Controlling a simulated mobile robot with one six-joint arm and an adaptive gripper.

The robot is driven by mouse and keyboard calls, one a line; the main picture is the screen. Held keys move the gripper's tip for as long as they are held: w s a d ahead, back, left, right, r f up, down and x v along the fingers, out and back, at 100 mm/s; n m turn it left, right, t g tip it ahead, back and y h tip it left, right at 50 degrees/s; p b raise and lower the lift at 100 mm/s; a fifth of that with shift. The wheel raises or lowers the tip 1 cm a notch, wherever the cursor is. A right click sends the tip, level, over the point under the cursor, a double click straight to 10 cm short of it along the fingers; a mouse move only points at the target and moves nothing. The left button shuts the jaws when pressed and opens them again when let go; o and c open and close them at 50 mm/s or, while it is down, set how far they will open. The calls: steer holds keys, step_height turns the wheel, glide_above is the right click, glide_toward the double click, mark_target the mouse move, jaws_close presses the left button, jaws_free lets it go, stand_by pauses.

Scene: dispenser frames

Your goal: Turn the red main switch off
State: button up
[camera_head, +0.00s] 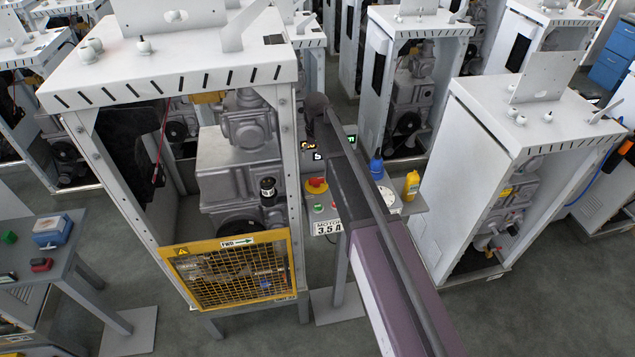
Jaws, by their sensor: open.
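The red main switch (317,185) is a red knob on a yellow plate, on a small panel right of the near dispenser frame. I cannot read the switch's exact position at this size. My arm reaches up from the bottom right, passing just right of the switch. It ends in a dark joint above and beyond the panel. My gripper is not distinguishable; no fingers show, and nothing of mine visibly touches the switch.
The near white frame (170,70) with a yellow mesh guard (232,268) stands left of the switch. A blue bottle (376,167) and a yellow bottle (411,185) stand right of my arm. Another cabinet (530,110) is at right. Grey floor lies between.

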mark_target(317, 178)
steer(key=shift+f+b, duration=5.1)
steer(key=shift+f, duration=0.3)
steer(key=c, duration=1)
